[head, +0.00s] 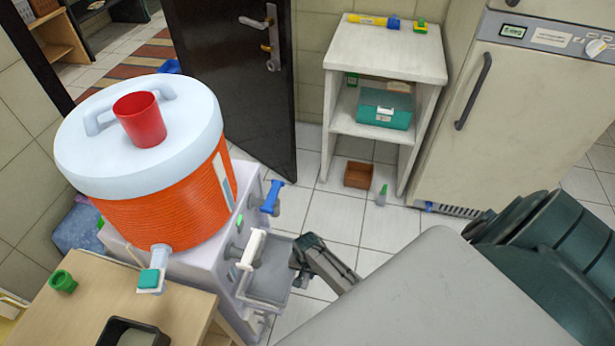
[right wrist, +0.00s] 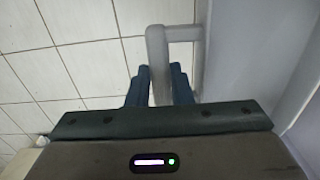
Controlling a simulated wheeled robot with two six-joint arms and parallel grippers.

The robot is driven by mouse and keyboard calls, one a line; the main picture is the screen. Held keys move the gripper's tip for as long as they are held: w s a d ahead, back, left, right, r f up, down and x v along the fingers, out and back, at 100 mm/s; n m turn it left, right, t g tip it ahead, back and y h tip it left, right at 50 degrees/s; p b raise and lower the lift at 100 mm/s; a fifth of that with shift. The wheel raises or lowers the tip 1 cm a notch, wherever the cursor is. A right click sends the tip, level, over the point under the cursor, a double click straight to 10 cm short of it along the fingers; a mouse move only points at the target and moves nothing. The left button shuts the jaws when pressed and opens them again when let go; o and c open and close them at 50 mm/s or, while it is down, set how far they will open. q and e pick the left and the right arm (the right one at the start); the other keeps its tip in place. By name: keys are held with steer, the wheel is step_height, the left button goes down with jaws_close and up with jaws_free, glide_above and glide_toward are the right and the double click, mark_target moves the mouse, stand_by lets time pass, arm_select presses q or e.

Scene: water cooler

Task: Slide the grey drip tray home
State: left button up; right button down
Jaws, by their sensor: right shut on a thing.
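The grey drip tray (head: 270,284) sits low on the front of the pale dispenser body (head: 222,268), below the white tap lever (head: 252,250), and sticks out from it. My right gripper (head: 298,262) is at the tray's outer right side. In the right wrist view its two dark fingers (right wrist: 159,88) are shut on a light grey bar handle (right wrist: 157,58). The handle joins a pale grey face at the right. The fingertips partly cover the handle. How far the tray stands out of its slot is hard to tell. My left gripper is not in view.
An orange cooler drum (head: 165,215) with a white lid and red cup (head: 140,118) stands on the dispenser. A blue tap (head: 270,197) is above the tray. A wooden table (head: 185,310) stands at front left. Tiled floor beyond the tray is mostly clear.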

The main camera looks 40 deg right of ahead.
steer(key=shift+w+a, duration=0.15)
steer(key=shift+w, duration=0.1)
steer(key=shift+w+a, duration=0.5)
stand_by(0.4)
steer(key=c, duration=1.2)
jaws_free()
step_height(320, 180, up, 11)
